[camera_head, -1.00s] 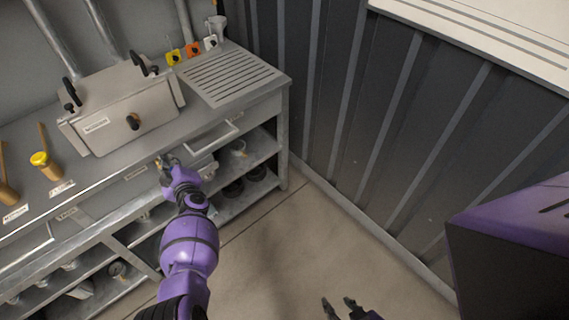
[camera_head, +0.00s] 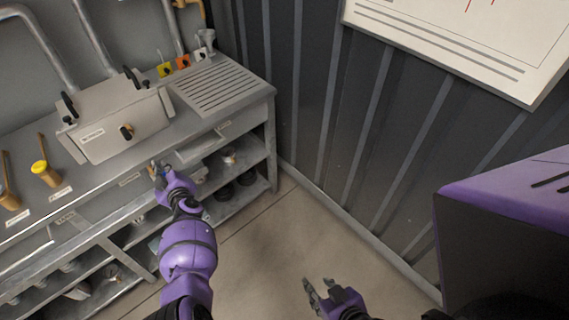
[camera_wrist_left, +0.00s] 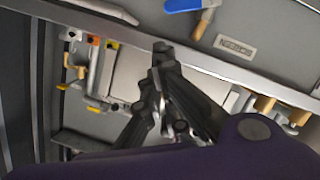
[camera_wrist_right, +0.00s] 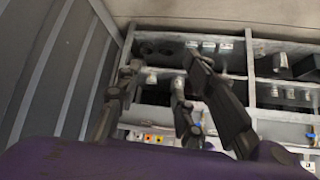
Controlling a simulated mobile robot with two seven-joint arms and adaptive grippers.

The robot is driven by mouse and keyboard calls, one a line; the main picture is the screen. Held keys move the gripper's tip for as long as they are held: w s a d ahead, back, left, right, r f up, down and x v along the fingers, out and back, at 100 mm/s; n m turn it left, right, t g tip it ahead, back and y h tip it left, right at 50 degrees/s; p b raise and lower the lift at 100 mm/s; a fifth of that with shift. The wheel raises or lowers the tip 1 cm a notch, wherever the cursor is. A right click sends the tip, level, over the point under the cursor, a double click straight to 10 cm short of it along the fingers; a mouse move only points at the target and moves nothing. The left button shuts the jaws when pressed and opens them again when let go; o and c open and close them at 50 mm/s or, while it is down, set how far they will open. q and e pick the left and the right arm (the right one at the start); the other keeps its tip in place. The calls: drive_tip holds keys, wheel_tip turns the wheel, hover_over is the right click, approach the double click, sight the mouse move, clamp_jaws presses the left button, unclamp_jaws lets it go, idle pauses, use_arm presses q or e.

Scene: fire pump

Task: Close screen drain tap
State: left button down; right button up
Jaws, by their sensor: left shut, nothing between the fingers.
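In the left wrist view, a tap with a blue lever (camera_wrist_left: 185,5) and a brass body (camera_wrist_left: 205,22) shows at the top edge, partly cut off. A label reading SCREEN (camera_wrist_left: 236,45), upside down in this view, is beside it. My left gripper (camera_wrist_left: 162,50) is shut and empty, its tips just below the brass part in the picture and seemingly apart from it. In the head view my left gripper (camera_head: 157,170) is at the bench front, below the box, and mostly hides the tap. My right gripper (camera_head: 318,289) is open and empty over the floor; its spread fingers show in the right wrist view (camera_wrist_right: 160,70).
A metal box (camera_head: 125,122) with black knobs stands on the bench. A slatted drain board (camera_head: 222,84) is at the bench's right end. A yellow-topped brass valve (camera_head: 42,168) is at left. Shelves below hold parts. The floor (camera_head: 250,260) between bench and ribbed wall is clear.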

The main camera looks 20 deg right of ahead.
use_arm(q)
drive_tip(key=v, duration=0.4)
drive_tip(key=shift+s+d+p, duration=0.25)
drive_tip(key=shift+p, duration=0.15)
use_arm(e)
drive_tip(key=shift+w+a+r, duration=0.2)
drive_tip(key=shift+a+r, duration=0.2)
drive_tip(key=shift+a, duration=0.05)
drive_tip(key=shift+w+d+r, duration=0.1)
drive_tip(key=shift+d, duration=0.05)
